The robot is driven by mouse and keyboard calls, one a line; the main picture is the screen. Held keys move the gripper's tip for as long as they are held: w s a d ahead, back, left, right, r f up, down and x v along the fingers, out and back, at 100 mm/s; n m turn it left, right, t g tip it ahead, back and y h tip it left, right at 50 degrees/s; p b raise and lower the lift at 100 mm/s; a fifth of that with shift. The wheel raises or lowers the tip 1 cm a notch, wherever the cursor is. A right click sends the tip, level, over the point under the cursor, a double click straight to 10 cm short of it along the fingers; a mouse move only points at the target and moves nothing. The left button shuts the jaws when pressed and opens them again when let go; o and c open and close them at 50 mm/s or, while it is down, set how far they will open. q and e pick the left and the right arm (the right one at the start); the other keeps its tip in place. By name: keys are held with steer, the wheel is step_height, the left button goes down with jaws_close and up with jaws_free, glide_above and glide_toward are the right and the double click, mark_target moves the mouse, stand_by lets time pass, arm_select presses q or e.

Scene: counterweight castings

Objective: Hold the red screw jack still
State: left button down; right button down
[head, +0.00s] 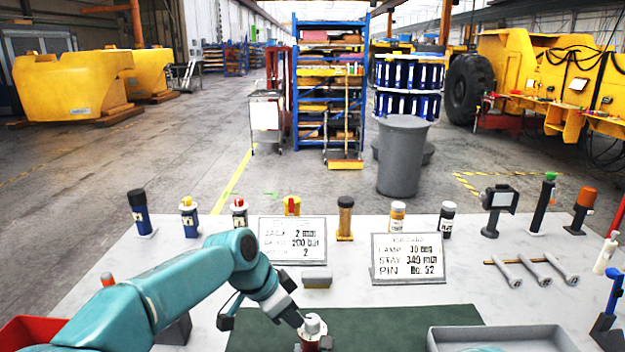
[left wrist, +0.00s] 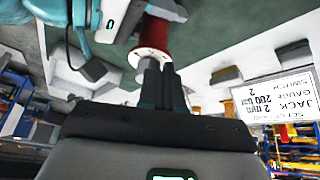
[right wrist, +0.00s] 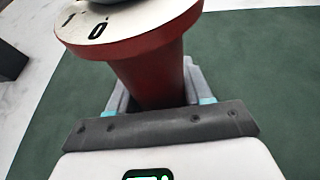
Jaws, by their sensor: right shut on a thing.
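The red screw jack (head: 311,342) stands at the bottom middle of the head view, its lower part cut off. It has a red body, a pale marked disc and a grey knob on top. In the right wrist view my right gripper (right wrist: 158,92) is shut around the red body (right wrist: 150,72), below the disc. My left gripper (head: 297,318) reaches to the jack's top from the left. In the left wrist view its fingers (left wrist: 158,72) are close together beside the grey knob (left wrist: 147,70); whether they touch it is unclear. The right gripper's fingers are largely hidden in the head view.
A green mat (head: 390,318) lies under the jack on the pale bench. A grey tray (head: 500,335) is at the front right, a red bin (head: 30,328) at the front left.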

arm_select(q)
steer(key=shift+a+f, duration=0.1)
steer(key=shift+f, duration=0.1)
arm_select(e)
steer(key=shift+s+f, duration=0.2)
steer(key=shift+f, duration=0.15)
arm_select(q)
steer(key=shift+a+r, duration=0.2)
steer(key=shift+a, duration=0.1)
step_height(320, 180, up, 6)
steer(key=shift+f, duration=0.1)
